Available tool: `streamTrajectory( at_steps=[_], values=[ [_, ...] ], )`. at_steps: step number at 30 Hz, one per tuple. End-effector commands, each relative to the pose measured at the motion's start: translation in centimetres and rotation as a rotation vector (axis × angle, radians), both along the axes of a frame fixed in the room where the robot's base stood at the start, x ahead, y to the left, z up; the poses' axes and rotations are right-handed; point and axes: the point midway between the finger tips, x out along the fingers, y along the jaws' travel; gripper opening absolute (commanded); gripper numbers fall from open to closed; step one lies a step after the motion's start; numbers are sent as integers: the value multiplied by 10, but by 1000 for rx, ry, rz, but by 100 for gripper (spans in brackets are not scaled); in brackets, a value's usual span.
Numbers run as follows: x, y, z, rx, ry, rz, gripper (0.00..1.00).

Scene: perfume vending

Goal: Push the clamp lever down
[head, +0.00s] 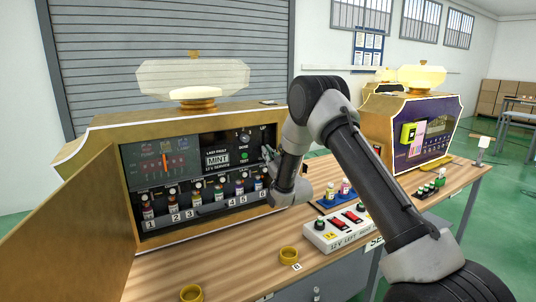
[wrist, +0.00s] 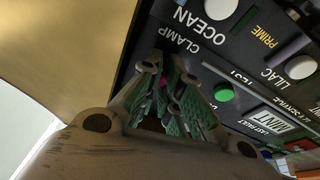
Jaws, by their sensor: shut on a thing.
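My gripper (wrist: 172,82) is at the upper right of the open machine's dark panel, right beside the printed word CLAMP. Its green-padded fingers are closed on the clamp lever, which is mostly hidden between them; only a small pinkish bit (wrist: 165,84) shows there. In the head view my gripper (head: 270,158) is at the right end of the panel, partly hidden by my own wrist. The lever's angle cannot be told. The gold machine (head: 95,140) stands open on the wooden counter.
A row of numbered small bottles (head: 205,195) stands low in the panel. A green button (wrist: 224,93) and white knobs are near my fingers. A white switch box (head: 345,230) and gold cup (head: 289,255) are on the counter. A second machine (head: 420,130) stands right.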

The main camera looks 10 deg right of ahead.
Motion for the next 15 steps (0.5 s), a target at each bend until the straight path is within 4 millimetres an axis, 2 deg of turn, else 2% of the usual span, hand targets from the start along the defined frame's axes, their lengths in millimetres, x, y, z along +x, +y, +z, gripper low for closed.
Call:
streamTrajectory(
  at_steps=[3, 4, 7, 8, 15],
  values=[
    [0, 2, 1, 0, -2, 3, 0],
    [0, 2, 1, 0, -2, 3, 12],
    [0, 1, 1, 0, -2, 3, 30],
    [0, 1, 1, 0, -1, 2, 32],
    [0, 1, 0, 0, 0, 1, 32]
  ],
)
